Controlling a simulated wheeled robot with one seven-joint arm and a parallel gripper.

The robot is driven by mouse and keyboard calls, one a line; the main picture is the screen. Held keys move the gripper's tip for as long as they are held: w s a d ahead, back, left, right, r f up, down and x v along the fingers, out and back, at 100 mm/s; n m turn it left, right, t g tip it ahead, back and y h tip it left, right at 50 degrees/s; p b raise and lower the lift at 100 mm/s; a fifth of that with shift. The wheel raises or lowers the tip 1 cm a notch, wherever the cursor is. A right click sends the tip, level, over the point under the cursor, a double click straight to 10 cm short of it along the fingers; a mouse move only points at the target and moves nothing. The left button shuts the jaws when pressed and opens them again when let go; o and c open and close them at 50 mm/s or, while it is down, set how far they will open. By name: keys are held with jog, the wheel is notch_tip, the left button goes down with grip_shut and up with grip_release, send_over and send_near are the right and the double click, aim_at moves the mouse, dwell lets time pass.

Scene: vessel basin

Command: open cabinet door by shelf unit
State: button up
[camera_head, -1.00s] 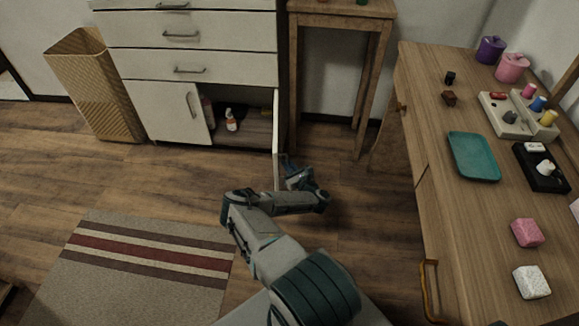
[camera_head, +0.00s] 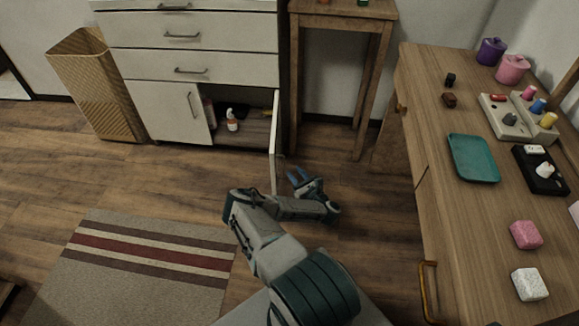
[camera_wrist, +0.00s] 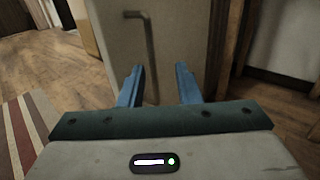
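The white cabinet (camera_head: 189,67) has its lower right door (camera_head: 274,150) swung wide open, seen nearly edge-on in the head view. Its left door (camera_head: 168,112) is closed. In the wrist view the open door's panel (camera_wrist: 115,40) stands ahead of my gripper, with a grey bar handle (camera_wrist: 149,55) on it. My gripper (camera_head: 298,177) is just right of the door, low near the floor. Whether a fingertip touches the door cannot be told.
A bottle (camera_head: 232,120) stands inside the open compartment. A tall wooden stand (camera_head: 381,75) is right of the cabinet. A wooden desk (camera_head: 440,140) lines the right side. A wicker bin (camera_head: 100,90) stands left. A striped rug (camera_head: 145,260) lies on otherwise clear floor.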

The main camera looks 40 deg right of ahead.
jog(key=s, duration=0.6)
jog(key=shift+a, duration=0.25)
